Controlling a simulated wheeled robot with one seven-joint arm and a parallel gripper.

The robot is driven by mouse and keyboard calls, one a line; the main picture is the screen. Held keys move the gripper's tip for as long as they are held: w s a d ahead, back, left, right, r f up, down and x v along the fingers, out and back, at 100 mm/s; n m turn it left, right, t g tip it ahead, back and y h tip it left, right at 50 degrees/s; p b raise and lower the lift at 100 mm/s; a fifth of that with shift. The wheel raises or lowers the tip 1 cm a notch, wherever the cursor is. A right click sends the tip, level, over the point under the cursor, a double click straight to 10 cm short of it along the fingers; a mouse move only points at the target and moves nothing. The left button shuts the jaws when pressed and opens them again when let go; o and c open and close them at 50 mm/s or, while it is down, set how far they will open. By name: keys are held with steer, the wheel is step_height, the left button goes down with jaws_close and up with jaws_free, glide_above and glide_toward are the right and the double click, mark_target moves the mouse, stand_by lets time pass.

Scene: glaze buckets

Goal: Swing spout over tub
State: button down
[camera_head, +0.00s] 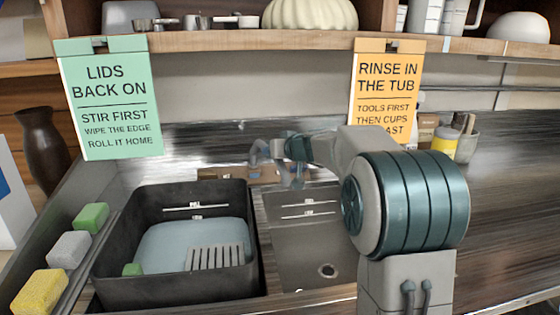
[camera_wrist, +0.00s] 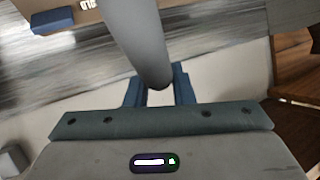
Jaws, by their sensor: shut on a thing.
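The spout is a smooth grey tube (camera_wrist: 142,45) in the wrist view, running from the top edge down between my fingers. My gripper (camera_wrist: 158,90) has its blue fingers on either side of the tube's lower end and is shut on it. In the head view my gripper (camera_head: 290,165) is small and partly hidden by my arm, at the back of the sink. There it is right of the dark tub (camera_head: 180,287), near the back of the bare basin (camera_head: 300,250). The tub holds pale blue water, a grey slotted rack and a green block.
Green, grey and yellow sponges (camera_head: 42,292) lie along the left ledge. A green sign (camera_head: 108,100) and an orange sign (camera_head: 385,85) hang from the shelf above. A yellow-labelled jar (camera_head: 444,141) and a tool cup stand at the back right. The right counter is mostly clear.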

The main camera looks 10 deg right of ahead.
steer(key=shift+s+a+m+t+h+p, duration=0.25)
steer(key=shift+a+m+h+p, duration=0.1)
steer(key=shift+a+m+h, duration=0.5)
steer(key=shift+s+a+m+t+h+p, duration=0.15)
steer(key=shift+a+m+t+h+p, duration=0.15)
steer(key=shift+a+m+h, duration=0.5)
steer(key=shift+a+h, duration=0.2)
steer(key=shift+h, duration=0.05)
steer(key=a+m+h+p, duration=0.1)
steer(key=p, duration=0.2)
steer(key=a+m+h+p, duration=0.1)
steer(key=a+p, duration=0.1)
steer(key=p, duration=0.2)
steer(key=a+m+h+p, duration=0.1)
steer(key=p, duration=0.2)
steer(key=shift+w+a+r+p, duration=0.1)
steer(key=shift+a+r+p, duration=0.15)
steer(key=shift+r+p, duration=0.1)
steer(key=shift+w+a+f+m+g+h+p, duration=0.1)
steer(key=shift+w+a+m+g+h+p, duration=0.5)
steer(key=shift+p, duration=1.7)
steer(key=shift+w+a+f+m+t+h+p, duration=0.1)
steer(key=shift+a+m+h+p, duration=0.95)
steer(key=shift+p, duration=1.25)
steer(key=shift+w+a+f+m+g+h+p, duration=0.1)
steer(key=shift+w+a+m+g+h+p, duration=0.7)
steer(key=shift+p, duration=1.5)
steer(key=shift+s+a+f+t+h, duration=0.1)
steer(key=shift+s+a+t+h, duration=0.1)
steer(key=shift+s+t+h, duration=0.2)
